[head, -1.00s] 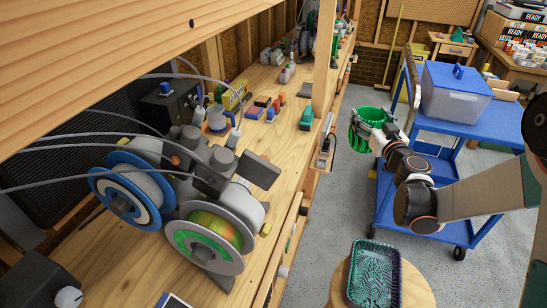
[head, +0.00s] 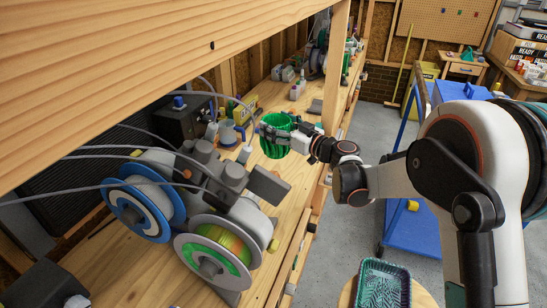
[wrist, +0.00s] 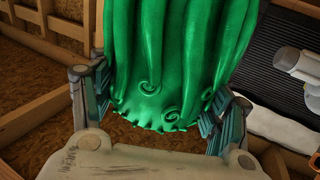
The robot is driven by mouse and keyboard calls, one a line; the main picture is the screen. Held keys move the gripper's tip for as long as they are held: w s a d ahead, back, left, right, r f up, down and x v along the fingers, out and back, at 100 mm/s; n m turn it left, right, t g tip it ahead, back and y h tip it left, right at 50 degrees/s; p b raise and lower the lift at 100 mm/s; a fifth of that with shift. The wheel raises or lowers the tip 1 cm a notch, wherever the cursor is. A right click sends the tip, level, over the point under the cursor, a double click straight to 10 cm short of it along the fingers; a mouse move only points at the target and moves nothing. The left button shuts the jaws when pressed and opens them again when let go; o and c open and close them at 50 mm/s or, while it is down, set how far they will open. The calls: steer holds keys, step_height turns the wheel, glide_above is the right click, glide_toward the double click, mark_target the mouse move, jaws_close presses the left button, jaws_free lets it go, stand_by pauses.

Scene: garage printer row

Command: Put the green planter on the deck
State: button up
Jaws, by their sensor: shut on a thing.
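The green planter (head: 274,149) has a ribbed, wavy body and is held up in front of my arm, over the wooden bench (head: 262,187) in the head view. My gripper (head: 283,136) is shut on it from the right. In the wrist view the planter (wrist: 180,60) fills the upper middle, with curled ends along its scalloped edge, and my gripper's fingers (wrist: 155,105) press it from both sides. I cannot tell which surface is the deck, nor the exact gap between planter and bench.
Filament spools (head: 213,255) and a grey machine stand on the bench to the left of the planter. A wooden post (head: 335,70) rises close to its right. A blue cart (head: 415,228) stands on the floor at right, and a patterned tray (head: 382,284) sits in front.

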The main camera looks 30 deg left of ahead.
step_height(320, 180, down, 15)
steer(key=b, duration=0.4)
steer(key=shift+d+f, duration=0.15)
steer(key=shift+f, duration=0.05)
steer(key=shift+f+b, duration=0.4)
steer(key=shift+b, duration=0.2)
steer(key=o, duration=1.4)
steer(key=shift+r, duration=0.1)
steer(key=shift+c, duration=0.2)
steer(key=shift+o, duration=0.2)
